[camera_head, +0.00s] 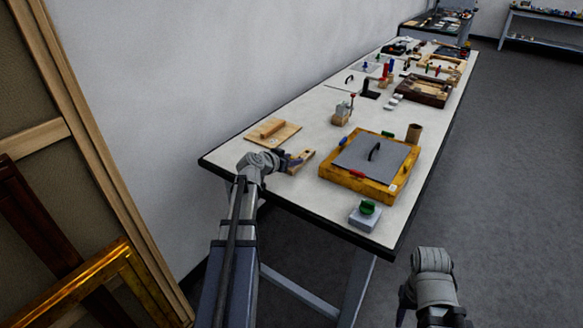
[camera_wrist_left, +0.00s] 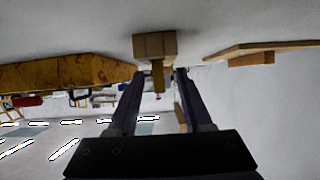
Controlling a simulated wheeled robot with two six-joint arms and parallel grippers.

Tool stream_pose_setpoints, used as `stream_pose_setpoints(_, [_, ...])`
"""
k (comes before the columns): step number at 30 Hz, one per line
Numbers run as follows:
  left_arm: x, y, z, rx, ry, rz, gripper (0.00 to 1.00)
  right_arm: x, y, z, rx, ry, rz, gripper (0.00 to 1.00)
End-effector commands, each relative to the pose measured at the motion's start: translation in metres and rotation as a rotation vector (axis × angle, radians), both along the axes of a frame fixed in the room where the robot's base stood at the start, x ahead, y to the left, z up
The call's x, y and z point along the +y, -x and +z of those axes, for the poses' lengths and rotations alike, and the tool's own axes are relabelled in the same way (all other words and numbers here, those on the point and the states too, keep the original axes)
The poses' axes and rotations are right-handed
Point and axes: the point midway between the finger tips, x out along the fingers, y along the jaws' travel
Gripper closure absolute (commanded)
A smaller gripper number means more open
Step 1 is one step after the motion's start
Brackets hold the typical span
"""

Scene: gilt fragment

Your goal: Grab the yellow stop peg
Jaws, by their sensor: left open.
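The yellow stop peg (camera_wrist_left: 157,76) shows in the upside-down left wrist view, sticking out of a small wooden block (camera_wrist_left: 155,45). My left gripper (camera_wrist_left: 159,72) is open, with one dark finger to each side of the peg in that view. I cannot tell whether a finger touches it. In the head view my left gripper (camera_head: 296,158) is over the wooden block (camera_head: 301,163) near the table's left front; the peg is not clear there. My right arm is at the lower right, off the table, and its fingers cannot be made out.
A yellow frame with a grey panel (camera_head: 328,172) lies right of the block. A wooden board with a bar (camera_head: 285,138) lies behind it. A grey box with a green knob (camera_head: 363,217) stands near the front edge. More items fill the far table.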

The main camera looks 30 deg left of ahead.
Motion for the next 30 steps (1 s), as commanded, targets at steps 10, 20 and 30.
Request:
stream_pose_setpoints(10, [-0.0001, 0.0010, 0.0009, 0.000, 0.000, 0.000, 0.74, 0.0000, 0.0000, 0.0009, 0.000, 0.000, 0.000, 0.50])
stream_pose_setpoints(20, [-0.0001, 0.0010, 0.0008, 0.000, 0.000, 0.000, 1.00, 0.0000, 0.0000, 0.0009, 0.000, 0.000, 0.000, 0.50])
stream_pose_setpoints(30, [-0.0001, 0.0011, 0.0008, 0.000, 0.000, 0.000, 1.00, 0.0000, 0.0000, 0.0009, 0.000, 0.000, 0.000, 0.50])
